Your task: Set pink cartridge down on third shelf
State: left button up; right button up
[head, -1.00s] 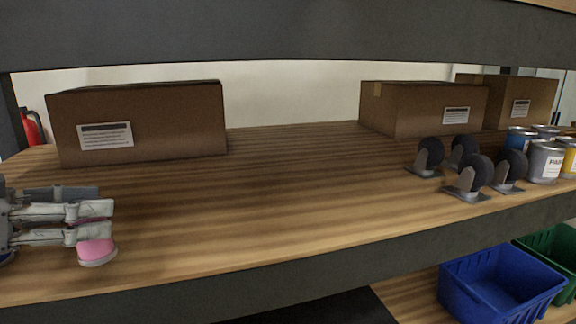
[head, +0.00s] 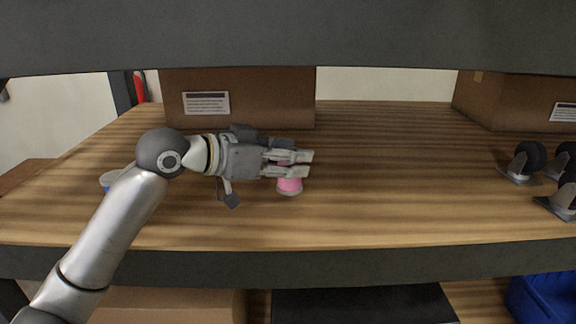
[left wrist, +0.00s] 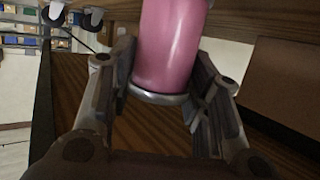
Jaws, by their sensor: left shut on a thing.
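The pink cartridge (head: 289,186) is between the fingers of my left gripper (head: 298,164), over the wooden shelf (head: 400,200) in the head view. In the left wrist view the cartridge (left wrist: 170,50) is a smooth pink cylinder with a metal rim, and the gripper (left wrist: 170,95) is shut on it. The fingers cover its middle in the head view. I cannot tell whether its base touches the shelf board. My right gripper is not in view.
A cardboard box (head: 240,98) stands behind the gripper, and another (head: 510,100) stands back right. Black casters (head: 525,160) sit at the right. A blue-and-white item (head: 110,180) is partly behind my arm. The board between cartridge and casters is clear. A dark beam overhangs above.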

pick_arm(q)
notch_tip(320, 180, down, 3)
jog(key=shift+a+r+p, duration=0.15)
jog(key=shift+p, duration=0.45)
jog(key=shift+f, duration=0.35)
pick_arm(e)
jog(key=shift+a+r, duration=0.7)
pick_arm(q)
jog(key=shift+f, duration=0.1)
jog(key=o, duration=1.1)
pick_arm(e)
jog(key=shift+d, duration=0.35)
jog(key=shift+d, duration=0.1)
